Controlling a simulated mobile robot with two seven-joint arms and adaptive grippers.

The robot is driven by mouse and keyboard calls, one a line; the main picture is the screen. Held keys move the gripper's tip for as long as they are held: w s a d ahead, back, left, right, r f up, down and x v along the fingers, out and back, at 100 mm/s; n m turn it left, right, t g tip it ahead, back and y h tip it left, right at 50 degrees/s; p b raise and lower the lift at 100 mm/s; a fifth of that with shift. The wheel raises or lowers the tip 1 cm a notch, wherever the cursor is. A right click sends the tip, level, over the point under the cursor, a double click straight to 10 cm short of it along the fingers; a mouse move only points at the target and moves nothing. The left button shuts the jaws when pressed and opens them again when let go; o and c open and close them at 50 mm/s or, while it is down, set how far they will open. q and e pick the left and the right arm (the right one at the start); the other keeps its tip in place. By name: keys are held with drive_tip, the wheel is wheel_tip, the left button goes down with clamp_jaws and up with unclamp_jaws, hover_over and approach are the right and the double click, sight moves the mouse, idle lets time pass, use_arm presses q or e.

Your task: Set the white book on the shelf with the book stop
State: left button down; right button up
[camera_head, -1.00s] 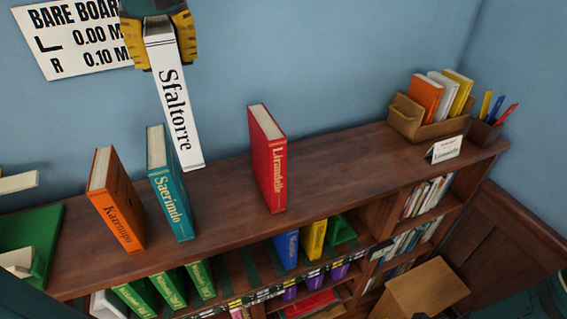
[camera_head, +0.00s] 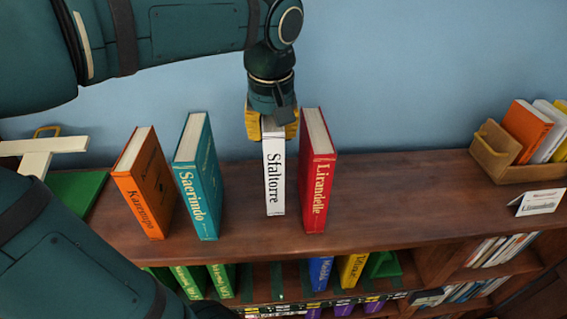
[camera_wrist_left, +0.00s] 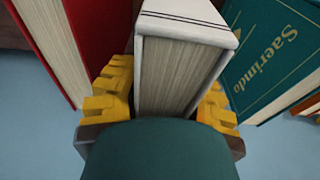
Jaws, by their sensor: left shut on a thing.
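The white book "Sfaltorre" (camera_head: 274,178) is upright in my left gripper (camera_head: 272,128), which is shut on its upper end. It is over the bookcase's wooden top (camera_head: 400,195), between the teal book "Saerimdo" (camera_head: 199,180) and the red book "Lirandelle" (camera_head: 318,175), close beside the red one. I cannot tell whether its foot touches the wood. In the left wrist view yellow fingers flank the white book (camera_wrist_left: 185,70). A green piece, possibly a book stop (camera_head: 384,265), stands on the shelf below, right of a yellow book. My right gripper is not in view.
An orange book (camera_head: 145,185) stands left of the teal one. A green board and a cream T-shaped piece (camera_head: 38,152) are at the far left. A wooden box of books (camera_head: 500,155) and a card (camera_head: 538,202) stand at the right. The top between is clear.

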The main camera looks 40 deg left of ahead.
use_arm(q)
drive_tip(key=shift+f, duration=2.75)
drive_tip(key=shift+f+b, duration=0.15)
drive_tip(key=shift+b, duration=0.2)
drive_tip(key=c, duration=0.7)
unclamp_jaws()
drive_tip(key=shift+c, duration=0.2)
